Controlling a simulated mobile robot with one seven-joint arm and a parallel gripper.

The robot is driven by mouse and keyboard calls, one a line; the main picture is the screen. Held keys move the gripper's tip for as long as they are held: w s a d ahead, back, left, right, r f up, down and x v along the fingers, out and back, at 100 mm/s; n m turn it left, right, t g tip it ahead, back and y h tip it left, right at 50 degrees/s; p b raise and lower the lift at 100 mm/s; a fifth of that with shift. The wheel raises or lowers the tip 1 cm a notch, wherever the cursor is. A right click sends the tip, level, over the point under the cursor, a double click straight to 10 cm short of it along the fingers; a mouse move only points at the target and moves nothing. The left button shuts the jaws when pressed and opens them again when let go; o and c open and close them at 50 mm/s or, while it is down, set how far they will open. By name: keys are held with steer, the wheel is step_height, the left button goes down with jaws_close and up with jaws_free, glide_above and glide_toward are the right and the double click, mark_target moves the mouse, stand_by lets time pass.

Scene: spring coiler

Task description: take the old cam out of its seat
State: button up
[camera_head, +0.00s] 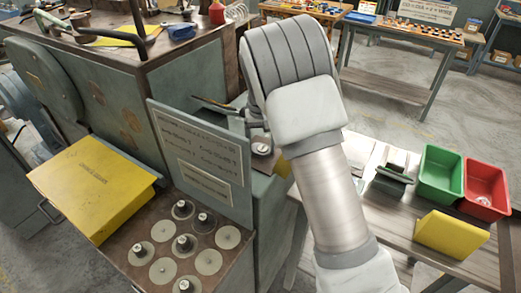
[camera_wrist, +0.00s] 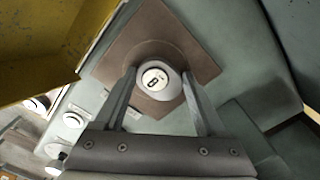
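In the wrist view a pale round cam (camera_wrist: 155,81) with a dark mark at its centre sits on a brown square plate (camera_wrist: 203,62). My gripper (camera_wrist: 159,76) is over it, its two fingers apart, one on each side of the cam. The fingertips look very close to the cam's rim; I cannot tell whether they touch it. The cam's underside and the seat below it are hidden. In the head view my arm covers most of the gripper, and a small pale round part (camera_head: 262,149) shows just left of the arm.
A board with writing (camera_head: 204,160) stands left of the arm, behind a tray of round discs and pegs (camera_head: 240,262). A yellow folder (camera_head: 92,185) lies farther left. At right a bench carries a green bin (camera_head: 440,172), a red bin (camera_head: 484,188) and a yellow block (camera_head: 450,235).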

steer(key=c, duration=0.9)
steer(key=shift+c, duration=0.3)
steer(key=shift+r, duration=0.1)
